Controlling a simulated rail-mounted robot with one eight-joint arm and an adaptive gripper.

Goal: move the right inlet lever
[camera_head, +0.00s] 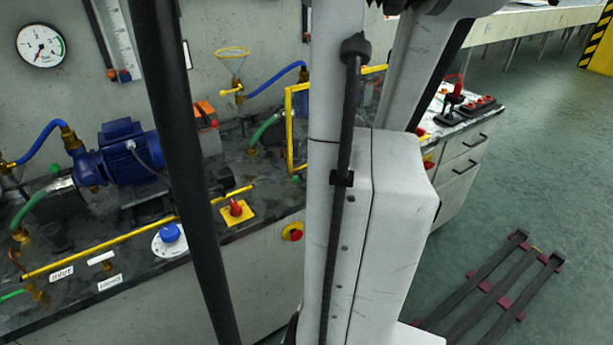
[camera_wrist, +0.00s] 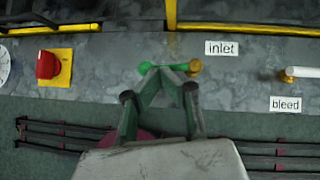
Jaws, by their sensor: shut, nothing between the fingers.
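In the wrist view, a green inlet lever (camera_wrist: 150,67) with a brass pivot (camera_wrist: 194,66) at its right end lies roughly sideways on the dark counter. The white "inlet" label (camera_wrist: 221,48) is just right of it. My gripper (camera_wrist: 166,74) is shut and empty, with its fingertips at the lever's middle and covering part of it. I cannot tell whether they touch it. In the head view, my arm hides this lever and my gripper.
In the wrist view, a white-handled bleed lever (camera_wrist: 303,72) is at right and a red knob (camera_wrist: 47,66) on a yellow plate at left. A yellow rail (camera_wrist: 245,28) runs behind. In the head view, a blue pump (camera_head: 128,153) stands at left; a pallet (camera_head: 490,290) lies on the floor.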

